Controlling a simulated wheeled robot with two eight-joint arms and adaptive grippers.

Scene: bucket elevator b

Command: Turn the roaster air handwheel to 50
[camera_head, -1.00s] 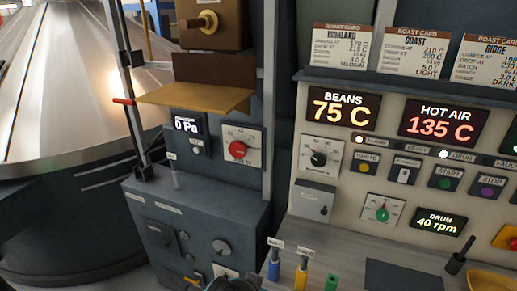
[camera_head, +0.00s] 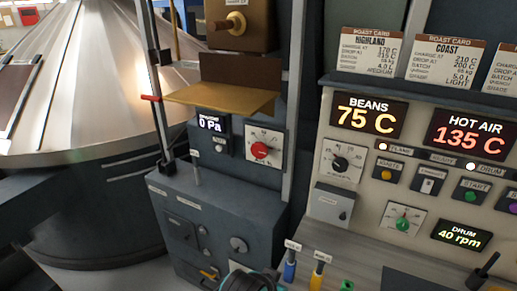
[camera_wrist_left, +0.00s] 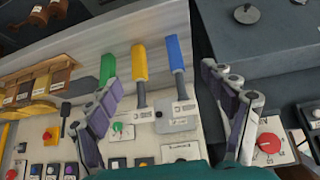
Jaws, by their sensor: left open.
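A red round knob (camera_head: 260,150) on a white dial plate with a scale is on the grey cabinet, left of the main panel. It also shows in the wrist view (camera_wrist_left: 268,144), outside the right-hand finger. A black knob (camera_head: 341,162) on another white scale is on the main panel. Their small labels are too blurred to read, so I cannot tell which is the roaster air control. My left gripper (camera_wrist_left: 161,78) is open and empty, apart from both knobs. Only its dark upper part shows at the bottom of the head view. My right gripper is not in view.
Blue (camera_head: 289,268), yellow (camera_head: 317,275) and green (camera_head: 347,286) handles stand on the counter near the gripper. A brass-coloured shelf (camera_head: 222,98) juts out above the red knob. The display (camera_head: 368,114) reads 75 C. A large metal cone (camera_head: 85,85) is at left.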

